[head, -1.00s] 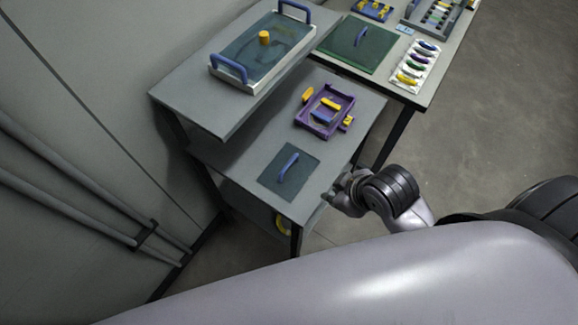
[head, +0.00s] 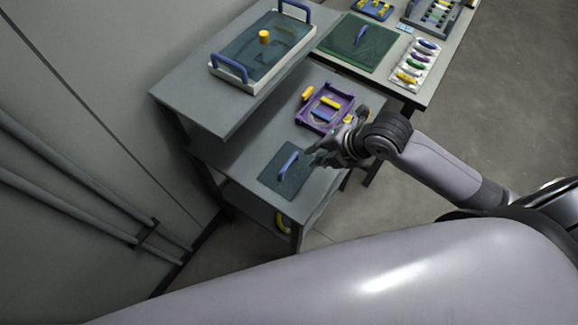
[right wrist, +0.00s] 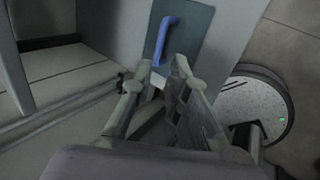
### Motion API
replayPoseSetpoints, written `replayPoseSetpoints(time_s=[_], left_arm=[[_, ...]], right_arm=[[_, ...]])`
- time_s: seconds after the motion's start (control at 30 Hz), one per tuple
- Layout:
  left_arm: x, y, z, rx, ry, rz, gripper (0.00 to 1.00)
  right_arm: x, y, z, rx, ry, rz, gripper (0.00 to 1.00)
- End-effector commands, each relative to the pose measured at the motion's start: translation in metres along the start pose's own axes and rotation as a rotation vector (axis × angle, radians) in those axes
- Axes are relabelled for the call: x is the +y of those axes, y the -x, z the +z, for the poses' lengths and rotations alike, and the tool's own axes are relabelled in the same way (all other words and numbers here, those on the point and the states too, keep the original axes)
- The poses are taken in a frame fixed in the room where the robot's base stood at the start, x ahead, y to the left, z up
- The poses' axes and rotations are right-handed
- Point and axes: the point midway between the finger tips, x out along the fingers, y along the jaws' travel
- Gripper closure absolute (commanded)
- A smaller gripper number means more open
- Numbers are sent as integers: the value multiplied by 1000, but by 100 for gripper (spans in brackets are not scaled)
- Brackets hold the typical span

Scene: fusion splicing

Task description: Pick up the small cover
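The small cover (head: 273,182) is a flat dark teal plate with a blue bar handle (head: 289,164). It lies on the lower grey shelf of the stepped cart. In the right wrist view the cover (right wrist: 192,42) and its blue handle (right wrist: 164,38) show just beyond my fingers. My right gripper (head: 313,157) is beside the cover on its right. In the right wrist view this gripper (right wrist: 165,68) is open and empty, its fingertips spread near the handle's near end and not closed on it. My left gripper is not in view.
A purple tray (head: 345,96) with yellow and blue pieces sits behind the gripper. A white tray (head: 214,73) with blue handles stands on the raised shelf. A green mat (head: 375,52) with a blue handle lies on the far table. Open floor is at right.

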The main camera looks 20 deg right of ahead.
Motion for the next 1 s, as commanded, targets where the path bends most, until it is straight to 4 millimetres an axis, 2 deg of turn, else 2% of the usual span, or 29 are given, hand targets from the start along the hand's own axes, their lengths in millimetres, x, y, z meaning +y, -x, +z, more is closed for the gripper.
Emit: replayPoseSetpoints(time_s=[0.3, 0.43, 0.73, 1.0], left_arm=[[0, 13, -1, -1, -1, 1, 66], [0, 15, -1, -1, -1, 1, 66], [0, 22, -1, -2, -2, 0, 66], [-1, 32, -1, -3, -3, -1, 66]], right_arm=[[1, -61, -2, 2, -5, 0, 84], [1, -77, 0, -1, -3, 0, 84], [1, -95, -3, 1, -4, 0, 84], [-1, -128, -6, -1, -3, 0, 84]])
